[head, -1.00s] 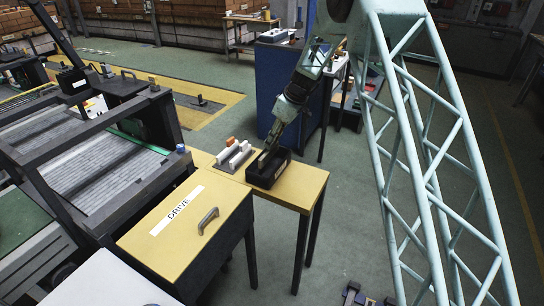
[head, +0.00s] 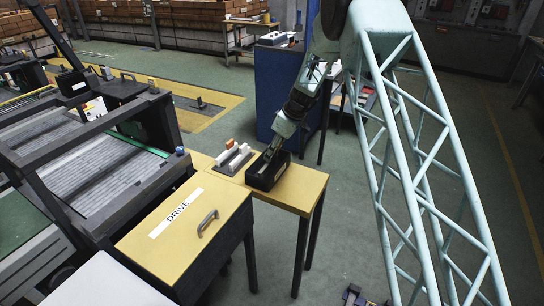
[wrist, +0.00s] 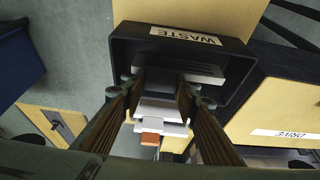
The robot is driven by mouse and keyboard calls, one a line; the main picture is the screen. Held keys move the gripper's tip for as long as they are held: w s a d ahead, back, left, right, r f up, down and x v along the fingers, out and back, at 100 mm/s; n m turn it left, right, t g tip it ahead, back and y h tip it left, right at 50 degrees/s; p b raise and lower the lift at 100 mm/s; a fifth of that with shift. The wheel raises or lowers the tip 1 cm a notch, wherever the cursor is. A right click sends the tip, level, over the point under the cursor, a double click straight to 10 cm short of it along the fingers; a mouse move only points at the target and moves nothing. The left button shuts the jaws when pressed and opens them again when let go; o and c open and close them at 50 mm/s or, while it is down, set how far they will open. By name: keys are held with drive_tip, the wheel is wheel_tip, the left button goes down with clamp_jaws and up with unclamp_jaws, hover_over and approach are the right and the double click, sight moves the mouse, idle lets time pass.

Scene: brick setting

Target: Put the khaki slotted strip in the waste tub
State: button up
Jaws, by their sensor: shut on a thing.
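The waste tub (head: 266,178) is a dark open box on the yellow-topped table. In the wrist view the tub (wrist: 237,66) carries a white WASTE label. My gripper (head: 268,157) points down at the tub's opening in the head view. In the wrist view my gripper (wrist: 167,84) has its fingers apart, with a flat strip (wrist: 205,72) across the tips. I take this to be the khaki slotted strip, though it looks greyish here. It lies over the tub's opening; its slots and whether it touches the floor of the tub are unclear.
A grey holder (head: 235,161) with white bars and an orange block stands just left of the tub. A yellow DRIVE cabinet (head: 190,222) is in front. The table (head: 300,190) is bare right of the tub. A blue cabinet (head: 277,85) stands behind.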

drive_tip(key=shift+f, duration=0.55)
drive_tip(key=shift+f, duration=0.15)
drive_tip(key=o, duration=0.9)
drive_tip(key=shift+p+v, duration=0.3)
drive_tip(key=shift+v, duration=5.8)
